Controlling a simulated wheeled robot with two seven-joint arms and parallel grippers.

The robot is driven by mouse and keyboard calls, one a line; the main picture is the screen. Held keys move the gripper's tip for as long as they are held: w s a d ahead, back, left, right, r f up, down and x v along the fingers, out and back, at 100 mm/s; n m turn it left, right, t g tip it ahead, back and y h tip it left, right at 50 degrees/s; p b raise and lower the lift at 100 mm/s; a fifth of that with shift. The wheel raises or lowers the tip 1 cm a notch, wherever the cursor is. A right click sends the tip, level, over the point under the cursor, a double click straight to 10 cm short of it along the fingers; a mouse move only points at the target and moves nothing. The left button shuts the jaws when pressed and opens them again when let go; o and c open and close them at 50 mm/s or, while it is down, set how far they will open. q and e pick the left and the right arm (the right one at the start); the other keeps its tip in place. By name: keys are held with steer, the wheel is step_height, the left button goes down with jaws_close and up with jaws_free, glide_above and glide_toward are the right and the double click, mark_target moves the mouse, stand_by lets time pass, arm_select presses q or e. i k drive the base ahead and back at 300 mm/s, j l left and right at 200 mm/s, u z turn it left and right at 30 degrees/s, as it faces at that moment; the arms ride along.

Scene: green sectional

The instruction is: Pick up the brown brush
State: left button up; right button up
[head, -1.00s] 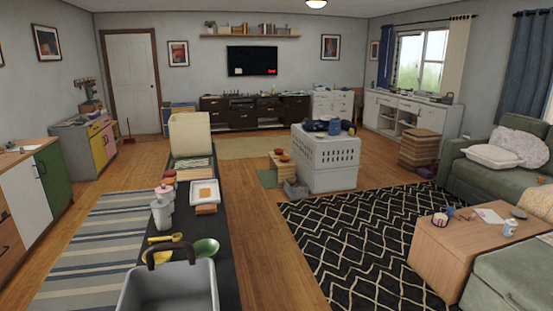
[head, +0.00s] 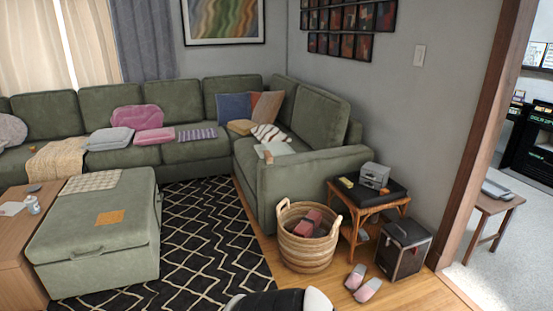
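I cannot make out a brown brush in the head view. Several small items lie on the green sofa (head: 178,153) and on the side table, but they are too small to name surely. Neither of my grippers shows. A black and white rounded shape at the bottom edge is cut off, and I cannot tell what it is.
A green ottoman (head: 80,235) and a wooden table (head: 18,262) stand at the left. A wicker basket (head: 306,252), a side table (head: 385,212), a dark box (head: 402,252) and slippers (head: 368,289) are at the right. The patterned rug (head: 205,245) has free room.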

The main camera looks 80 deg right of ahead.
mark_target(268, 157)
steer(key=z, duration=2.7)
steer(key=i+j+u, duration=0.1)
steer(key=i+u, duration=0.15)
steer(key=i, duration=0.7)
steer(key=i+l+u, duration=0.1)
steer(key=i+u, duration=0.2)
steer(key=i, duration=0.65)
steer(key=i+z, duration=0.35)
steer(key=i, duration=0.15)
steer(key=i+j+z, duration=0.15)
steer(key=i+z, duration=0.15)
steer(key=i, duration=0.2)
steer(key=i+j+z, duration=0.35)
steer(key=i, duration=0.15)
